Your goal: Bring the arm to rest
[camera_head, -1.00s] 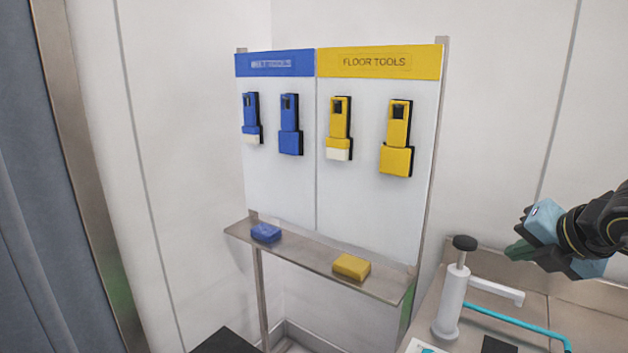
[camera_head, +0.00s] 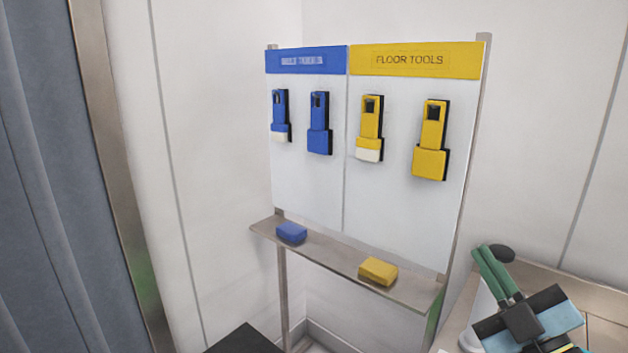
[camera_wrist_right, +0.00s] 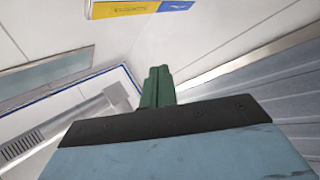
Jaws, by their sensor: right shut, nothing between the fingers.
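My right gripper (camera_head: 498,272) is at the lower right of the head view, its green fingers pointing up and to the left. The fingers are together and empty. In the right wrist view the same gripper (camera_wrist_right: 158,75) shows its green fingers side by side with nothing between them. It is in front of the white pump with the black knob (camera_head: 501,253) and hides most of it. I cannot tell whether they touch. My left gripper is in neither view.
A tool board (camera_head: 410,200) carries blue and yellow tools. Its metal shelf (camera_head: 335,262) holds a blue block (camera_head: 291,232) and a yellow block (camera_head: 378,271). A counter (camera_head: 600,310) lies at the lower right. A grey curtain (camera_head: 45,180) hangs at the left.

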